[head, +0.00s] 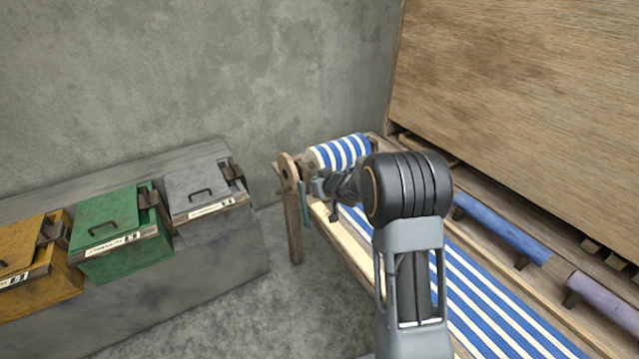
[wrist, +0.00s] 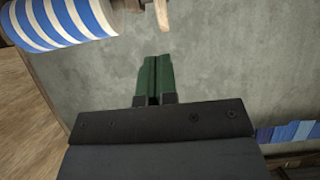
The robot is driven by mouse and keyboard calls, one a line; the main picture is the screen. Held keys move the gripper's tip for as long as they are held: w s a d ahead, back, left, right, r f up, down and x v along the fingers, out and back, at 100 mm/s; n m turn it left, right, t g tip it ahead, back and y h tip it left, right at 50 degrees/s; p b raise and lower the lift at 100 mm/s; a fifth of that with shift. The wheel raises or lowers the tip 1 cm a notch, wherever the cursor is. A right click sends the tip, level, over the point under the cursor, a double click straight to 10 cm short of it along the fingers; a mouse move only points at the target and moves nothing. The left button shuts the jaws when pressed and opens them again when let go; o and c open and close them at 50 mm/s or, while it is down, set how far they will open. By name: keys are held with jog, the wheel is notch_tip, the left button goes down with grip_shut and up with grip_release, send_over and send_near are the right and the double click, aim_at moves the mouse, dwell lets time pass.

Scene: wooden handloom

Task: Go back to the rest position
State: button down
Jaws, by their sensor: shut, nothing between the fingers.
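My gripper (wrist: 152,80) shows in the wrist view with its two green fingers together and nothing between them. In the head view my dark arm reaches left across the wooden loom (head: 294,225), and its end is near the loom's far left corner. My arm hides part of the loom there. The blue-and-white striped cloth roll (head: 341,152) lies at the loom's far end. The roll (wrist: 62,20) also shows at the upper left of the wrist view, to the left of the fingers. I cannot tell the exact gap between my gripper and the loom.
A yellow bin (head: 38,262), a green bin (head: 122,238) and a grey bin (head: 205,190) stand at left, lids shut. Striped cloth (head: 490,305) stretches along the loom. A blue roll (head: 503,228) and a purple roll (head: 604,303) lie at right. Grey floor lies between bins and loom.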

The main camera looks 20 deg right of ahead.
jog(key=shift+s+d+r, duration=0.1)
jog(key=shift+s+r, duration=0.15)
jog(key=shift+s, duration=0.1)
jog(key=shift+f, duration=0.1)
dwell(0.3)
jog(key=s+d+f+m+g+h, duration=0.1)
jog(key=s+d+f+g+h, duration=0.2)
jog(key=s+d+f+h, duration=0.15)
jog(key=s+d+r+m+g+h, duration=0.1)
jog(key=s+d+r+g, duration=0.15)
jog(key=s, duration=0.55)
jog(key=s+a+r, duration=0.3)
jog(key=s+r, duration=0.1)
jog(key=s, duration=0.3)
jog(key=s+a+r+g+y, duration=0.1)
jog(key=s+a+r, duration=0.2)
jog(key=s, duration=0.4)
jog(key=s+a+r+m+g+y, duration=0.1)
jog(key=s+a+r, duration=0.2)
jog(key=s, duration=0.4)
jog(key=shift+r, duration=0.9)
jog(key=shift+s+a, duration=0.1)
jog(key=shift+a, duration=0.1)
